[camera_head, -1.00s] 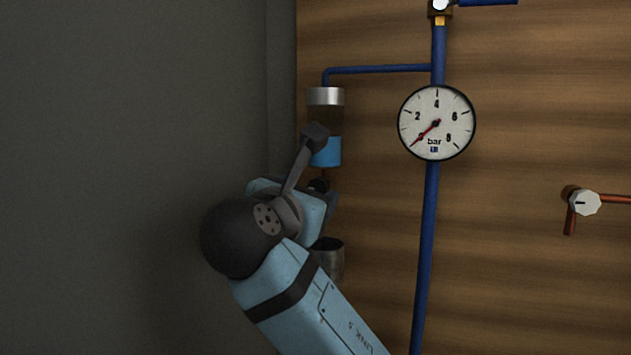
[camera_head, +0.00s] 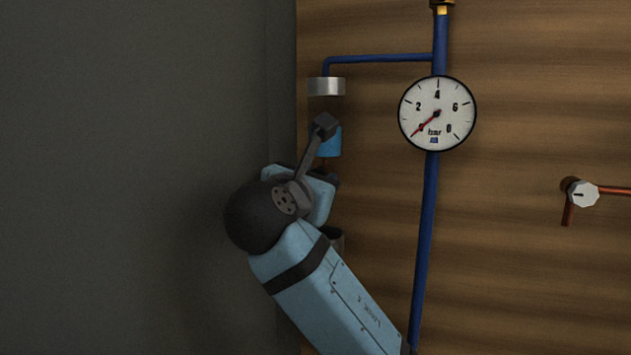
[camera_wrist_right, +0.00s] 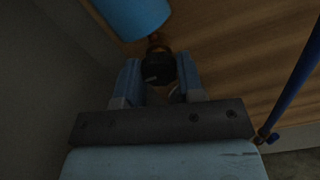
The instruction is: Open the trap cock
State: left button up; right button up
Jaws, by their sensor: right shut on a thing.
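The trap is a clear bowl with a silver cap (camera_head: 326,86) and blue liquid (camera_head: 331,142) in its lower part, on the wooden wall. In the right wrist view, the trap cock (camera_wrist_right: 158,70) is a black knob with a pale mark, below the blue bowl (camera_wrist_right: 130,12). My right gripper (camera_wrist_right: 158,62) has one finger on each side of the knob and is shut on it. In the head view my own arm hides most of the cock and the fingers. My left gripper is in neither view.
A dark metal cup (camera_head: 337,238) sits below the trap, mostly behind my right arm. A pressure gauge (camera_head: 437,113) is on the blue pipe (camera_head: 424,220) to the right. A white knob (camera_head: 583,194) on a copper pipe is further right. A grey wall (camera_head: 140,150) stands close on the left.

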jog(key=shift+n, duration=0.3)
jog(key=n, duration=0.6)
jog(key=shift+d, duration=0.1)
jog(key=shift+n, duration=0.3)
jog(key=o, duration=0.9)
jog(key=shift+s, duration=0.1)
